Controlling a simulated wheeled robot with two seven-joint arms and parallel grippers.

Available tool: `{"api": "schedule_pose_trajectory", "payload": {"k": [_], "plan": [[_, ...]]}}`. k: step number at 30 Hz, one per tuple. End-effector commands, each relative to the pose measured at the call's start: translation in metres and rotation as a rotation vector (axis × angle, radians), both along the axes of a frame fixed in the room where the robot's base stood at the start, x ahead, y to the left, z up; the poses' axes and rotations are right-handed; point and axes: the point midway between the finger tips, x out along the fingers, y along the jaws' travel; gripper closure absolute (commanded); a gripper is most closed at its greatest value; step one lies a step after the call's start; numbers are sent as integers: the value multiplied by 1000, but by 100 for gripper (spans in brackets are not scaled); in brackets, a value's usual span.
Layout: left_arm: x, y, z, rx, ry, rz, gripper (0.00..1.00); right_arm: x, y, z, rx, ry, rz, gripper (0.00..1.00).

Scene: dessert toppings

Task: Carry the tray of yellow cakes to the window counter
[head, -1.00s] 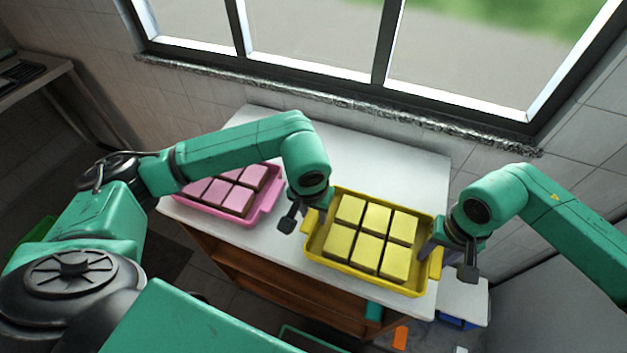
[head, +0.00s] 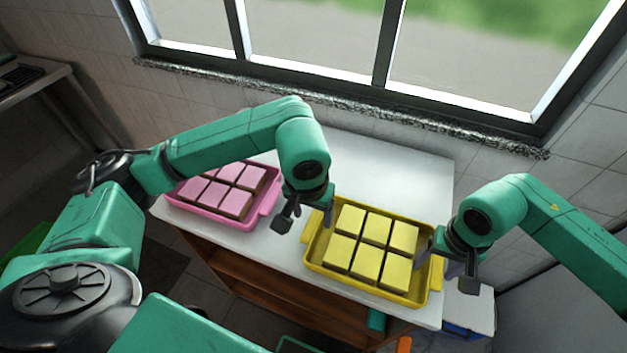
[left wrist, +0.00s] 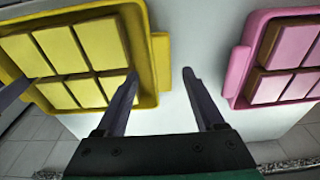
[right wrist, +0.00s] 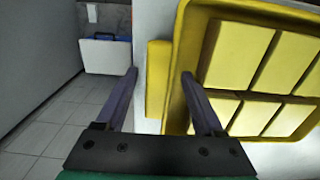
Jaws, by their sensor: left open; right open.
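The yellow tray (head: 345,275) holds several yellow cakes (head: 376,230) and sits on the white table (head: 385,160) below the window. My left gripper (head: 306,215) is open at the tray's left handle. In the left wrist view that handle (left wrist: 161,62) appears between the fingertips (left wrist: 161,74), with no finger clearly touching it. My right gripper (head: 446,264) is open at the right handle (head: 437,273). In the right wrist view this handle (right wrist: 157,80) lies between the fingers (right wrist: 159,75), one finger overlapping the tray's rim. Contact cannot be told.
A pink tray (head: 214,217) with several pink-topped cakes (head: 236,177) stands left of the yellow tray, behind my left arm. The window has a dark stone sill (head: 345,105). The table top behind the yellow tray is clear.

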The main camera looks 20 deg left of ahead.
Motion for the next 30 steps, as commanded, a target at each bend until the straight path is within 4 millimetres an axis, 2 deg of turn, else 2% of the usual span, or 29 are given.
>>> {"api": "schedule_pose_trajectory", "payload": {"k": [3,6,9,14,24,27,30], "plan": [[-4,0,34,-1,-6,-1,30,0,0,0,0,0,0,30],[-7,0,54,0,-4,0,30,0,0,0,0,0,0,30],[-10,0,65,1,-2,0,30,0,0,0,0,0,0,30],[-11,0,68,0,0,0,30,1,0,14,1,-3,-1,30],[-11,0,67,0,0,0,30,1,0,101,1,-4,0,30],[-11,0,67,0,0,0,30,0,0,115,0,-2,-1,30],[-11,0,67,0,0,0,30,0,0,121,1,-1,-1,30]]}}
